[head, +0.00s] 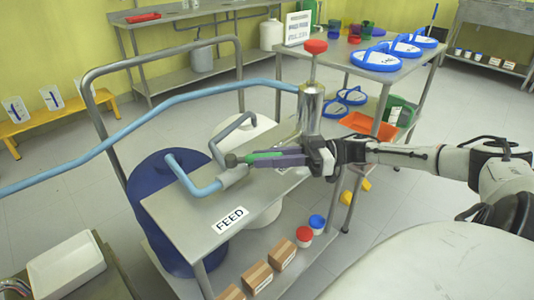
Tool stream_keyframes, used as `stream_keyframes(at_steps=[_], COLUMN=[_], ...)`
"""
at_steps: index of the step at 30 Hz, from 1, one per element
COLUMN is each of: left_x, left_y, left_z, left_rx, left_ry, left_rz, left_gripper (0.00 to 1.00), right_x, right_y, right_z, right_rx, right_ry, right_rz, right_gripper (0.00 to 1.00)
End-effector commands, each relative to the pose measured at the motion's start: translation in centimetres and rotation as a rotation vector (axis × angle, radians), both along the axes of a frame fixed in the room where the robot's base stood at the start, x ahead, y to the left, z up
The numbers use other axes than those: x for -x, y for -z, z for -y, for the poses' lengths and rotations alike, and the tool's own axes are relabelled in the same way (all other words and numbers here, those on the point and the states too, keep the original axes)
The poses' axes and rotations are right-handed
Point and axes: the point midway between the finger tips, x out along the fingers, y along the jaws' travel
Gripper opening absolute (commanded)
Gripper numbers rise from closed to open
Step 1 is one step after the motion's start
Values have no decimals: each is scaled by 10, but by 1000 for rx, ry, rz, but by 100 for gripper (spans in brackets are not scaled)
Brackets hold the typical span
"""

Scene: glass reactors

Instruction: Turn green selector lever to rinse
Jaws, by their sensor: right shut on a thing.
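The gripper hides that end. A blue pipe (205,188) runs into the fitting beside a FEED label (230,220). My left gripper is not in view.
A steel cylinder with a red knob (315,46) stands close behind the gripper. A grey bent pipe (220,135) and a long blue pipe (180,97) cross near the lever. A blue drum (150,200) stands left of the bench (185,225); boxes lie below.

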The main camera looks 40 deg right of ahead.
Motion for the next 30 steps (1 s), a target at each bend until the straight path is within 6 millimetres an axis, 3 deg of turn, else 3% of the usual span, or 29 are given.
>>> stream_keyframes(at_steps=[1, 4, 14, 30], left_x=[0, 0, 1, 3], left_y=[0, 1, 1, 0], left_z=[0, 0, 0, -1], left_rx=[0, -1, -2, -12], left_ry=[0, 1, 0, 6], left_rz=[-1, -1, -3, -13], left_gripper=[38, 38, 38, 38], right_x=[0, 0, 2, 56], right_y=[1, 1, 1, 1], right_z=[0, 0, 2, 73], right_rx=[-1, -1, 0, 1], right_ry=[0, 0, 1, 3], right_rz=[-2, -2, -1, -2], right_gripper=[24, 38, 38, 38])
